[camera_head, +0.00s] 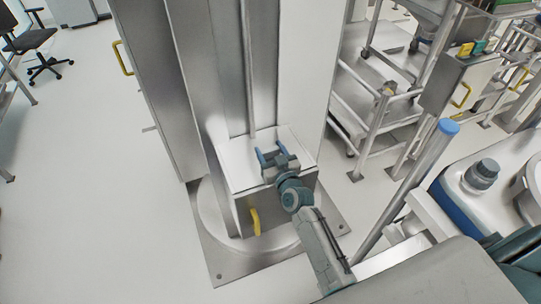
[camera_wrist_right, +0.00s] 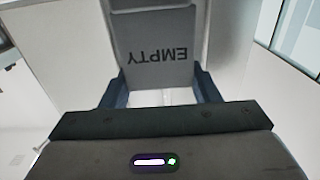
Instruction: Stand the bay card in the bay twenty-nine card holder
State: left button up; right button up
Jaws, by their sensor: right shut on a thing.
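My right gripper (camera_head: 272,154) is over the pale top of a metal box at the foot of a tall column. In the right wrist view its two blue fingers (camera_wrist_right: 163,84) are shut on the sides of a grey card, the bay card (camera_wrist_right: 155,55). The card reads "EMPTY", upside down in this view. In the head view the card cannot be made out. I cannot pick out the bay twenty-nine card holder, and I cannot tell whether the card touches one. My left gripper is not in view.
The metal box (camera_head: 282,207) has a yellow handle (camera_head: 255,221) and stands on a round base with a floor plate (camera_head: 215,267). The tall column (camera_head: 305,70) rises behind it. Steel racks (camera_head: 385,110) stand at the right. The floor at the left is clear, with a chair (camera_head: 30,40) far off.

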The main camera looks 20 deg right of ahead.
jog(key=shift+f, duration=0.1)
jog(key=shift+f, duration=0.15)
jog(key=o, duration=1.3)
